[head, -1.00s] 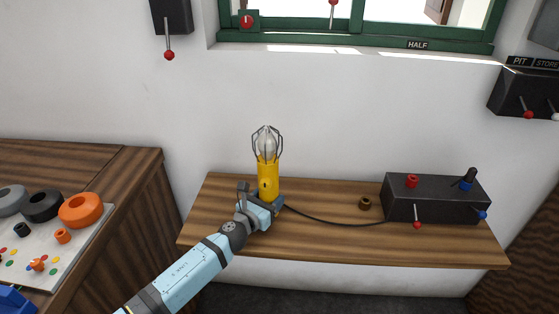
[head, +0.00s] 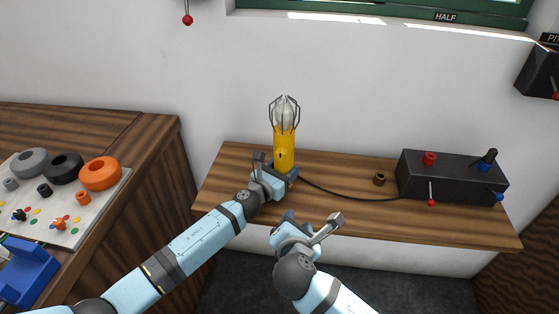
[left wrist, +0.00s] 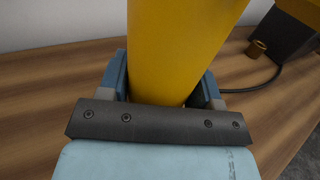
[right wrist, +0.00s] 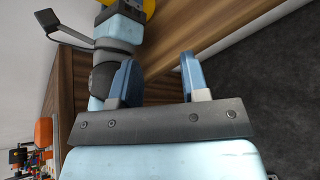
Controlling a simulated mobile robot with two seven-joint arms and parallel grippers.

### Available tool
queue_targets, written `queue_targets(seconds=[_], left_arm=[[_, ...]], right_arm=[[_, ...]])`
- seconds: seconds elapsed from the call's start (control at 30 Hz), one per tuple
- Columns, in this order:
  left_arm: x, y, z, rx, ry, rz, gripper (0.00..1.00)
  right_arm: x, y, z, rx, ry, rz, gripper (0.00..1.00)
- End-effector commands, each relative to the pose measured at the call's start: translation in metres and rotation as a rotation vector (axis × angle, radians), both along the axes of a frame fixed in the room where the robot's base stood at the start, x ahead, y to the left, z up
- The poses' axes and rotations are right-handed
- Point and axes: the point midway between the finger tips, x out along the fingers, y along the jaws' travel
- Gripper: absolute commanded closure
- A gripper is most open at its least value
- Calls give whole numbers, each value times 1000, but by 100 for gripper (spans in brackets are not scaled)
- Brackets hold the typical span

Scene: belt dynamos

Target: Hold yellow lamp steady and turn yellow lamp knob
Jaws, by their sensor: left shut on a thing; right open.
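The yellow lamp (head: 284,150) stands upright on the wooden shelf, with a clear bulb in a wire cage on top and a small dark spot on its yellow body. My left gripper (head: 278,180) is shut around the lamp's lower body; the left wrist view shows the yellow cylinder (left wrist: 180,45) between its two blue fingers. My right gripper (head: 305,225) is open and empty in front of the shelf's front edge, lower and right of the left one. In the right wrist view its fingers (right wrist: 157,80) are apart with nothing between. I cannot clearly make out the lamp's knob.
A black cable runs from the lamp to a dark control box (head: 452,178) on the shelf's right. A cabinet at left holds a board (head: 70,215) with coloured rings. The shelf (head: 350,215) is bare in the front middle.

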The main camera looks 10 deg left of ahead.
Motion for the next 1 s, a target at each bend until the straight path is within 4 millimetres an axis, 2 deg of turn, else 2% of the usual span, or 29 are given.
queue_targets(seconds=[0.03, 0.2, 0.4, 0.53, 0.67, 1.0], left_arm=[[0, 0, -1, 1, 2, 0, 86], [0, 0, -1, 1, 2, 0, 86], [0, 0, -1, 1, 2, 0, 86], [0, 0, -1, 1, 2, 0, 86], [0, 0, -1, 1, 2, 0, 86], [0, 0, -1, 1, 2, 0, 86]], right_arm=[[4, 13, 14, -125, -70, 35, 58], [7, 40, 48, -523, -274, 95, 58], [4, 55, 69, -787, -410, 97, 58], [8, 57, 73, -842, -439, 94, 58], [23, 57, 74, -850, -442, 91, 58], [91, 59, 74, -846, -438, 92, 58]])
